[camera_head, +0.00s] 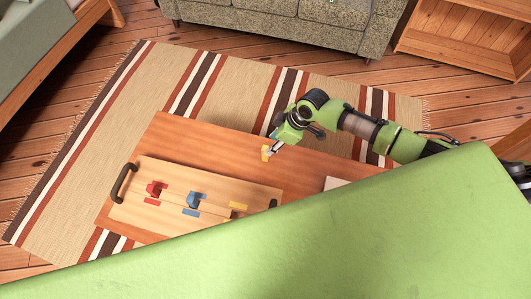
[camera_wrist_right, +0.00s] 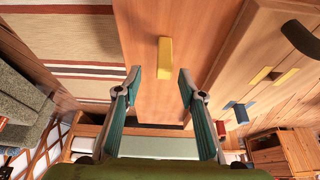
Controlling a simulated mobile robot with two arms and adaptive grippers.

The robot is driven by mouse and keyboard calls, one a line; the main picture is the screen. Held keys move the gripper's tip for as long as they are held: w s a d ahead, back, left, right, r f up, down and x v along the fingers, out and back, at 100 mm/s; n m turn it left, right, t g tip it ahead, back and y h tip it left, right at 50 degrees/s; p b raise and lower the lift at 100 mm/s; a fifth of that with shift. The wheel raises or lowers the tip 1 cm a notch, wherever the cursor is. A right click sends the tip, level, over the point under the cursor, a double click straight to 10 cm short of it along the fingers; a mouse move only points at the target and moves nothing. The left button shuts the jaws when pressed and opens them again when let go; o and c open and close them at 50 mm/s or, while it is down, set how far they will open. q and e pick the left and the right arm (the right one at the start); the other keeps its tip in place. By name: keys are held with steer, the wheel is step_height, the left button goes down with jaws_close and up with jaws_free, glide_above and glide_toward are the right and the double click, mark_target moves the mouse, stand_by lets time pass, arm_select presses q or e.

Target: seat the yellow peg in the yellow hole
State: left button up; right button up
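The yellow peg (camera_head: 265,153) stands on the bare table top behind the wooden board. In the right wrist view the peg (camera_wrist_right: 165,57) shows just beyond my fingertips, roughly centred between them. My right gripper (camera_head: 274,146) is open, with clear gaps on both sides of the peg; its two teal-padded fingers show in the wrist view (camera_wrist_right: 160,72). The yellow hole is on the board, flanked by yellow marks; one mark (camera_head: 238,206) shows in the head view, and the dark hole (camera_wrist_right: 273,76) lies between two marks in the wrist view. My left gripper is not in view.
The board (camera_head: 135,206) has dark handles. A red peg (camera_head: 153,188) and a blue peg (camera_head: 195,199) stand on it at their coloured marks. A pale flat thing (camera_head: 335,183) is partly hidden at the table's right. A green surface covers the lower right.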

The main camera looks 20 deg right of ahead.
steer(key=x, duration=0.4)
steer(key=shift+s+a+f, duration=0.25)
steer(key=shift+a+f, duration=0.05)
steer(key=shift+f, duration=0.05)
steer(key=c, duration=1)
steer(key=shift+r, duration=0.1)
